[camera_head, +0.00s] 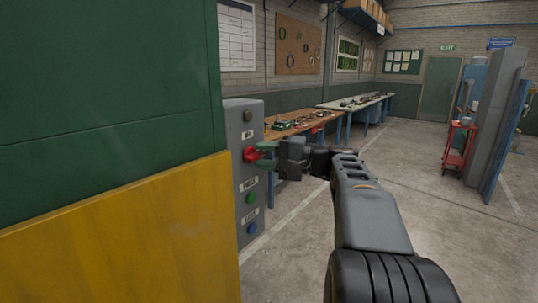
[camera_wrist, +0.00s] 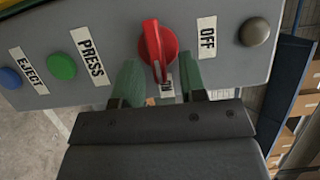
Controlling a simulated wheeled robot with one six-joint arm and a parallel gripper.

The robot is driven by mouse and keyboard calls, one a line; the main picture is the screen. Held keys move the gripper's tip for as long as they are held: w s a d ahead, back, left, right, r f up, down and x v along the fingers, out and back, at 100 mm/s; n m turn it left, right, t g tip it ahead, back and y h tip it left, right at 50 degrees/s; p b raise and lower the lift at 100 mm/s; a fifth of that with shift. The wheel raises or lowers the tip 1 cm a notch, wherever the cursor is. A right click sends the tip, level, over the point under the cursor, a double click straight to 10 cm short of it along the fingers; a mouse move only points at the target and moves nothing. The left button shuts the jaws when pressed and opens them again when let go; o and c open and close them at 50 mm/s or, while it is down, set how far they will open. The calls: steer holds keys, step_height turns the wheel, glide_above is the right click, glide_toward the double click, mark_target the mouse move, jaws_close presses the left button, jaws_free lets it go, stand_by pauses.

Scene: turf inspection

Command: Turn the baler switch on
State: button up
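The baler switch is a red rotary knob (camera_wrist: 157,50) on a grey control panel (camera_wrist: 110,15). In the head view the red knob (camera_head: 251,154) is on the panel (camera_head: 240,115) beside the green and yellow machine. A label reading OFF (camera_wrist: 206,38) is at one side of the knob. Another small label (camera_wrist: 166,88) lies near its lower end, partly hidden and unreadable. My gripper (camera_wrist: 161,82) is open, with one green fingertip on each side of the knob's lower end. I cannot tell whether either finger touches it. In the head view my gripper (camera_head: 264,153) reaches the knob from the right.
The panel also has a green button (camera_wrist: 61,66) labelled PRESS, a blue button (camera_wrist: 10,78) labelled EJECT and a grey round button (camera_wrist: 254,32). A workbench (camera_head: 297,126) stands behind. A red trolley (camera_head: 455,147) is at right. The floor (camera_head: 430,195) between is clear.

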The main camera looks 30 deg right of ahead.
steer(key=shift+s+d, duration=0.15)
steer(key=shift+d, duration=0.05)
steer(key=b+v, duration=0.1)
steer(key=v, duration=1.2)
steer(key=shift+s, duration=0.2)
steer(key=shift+d, duration=0.1)
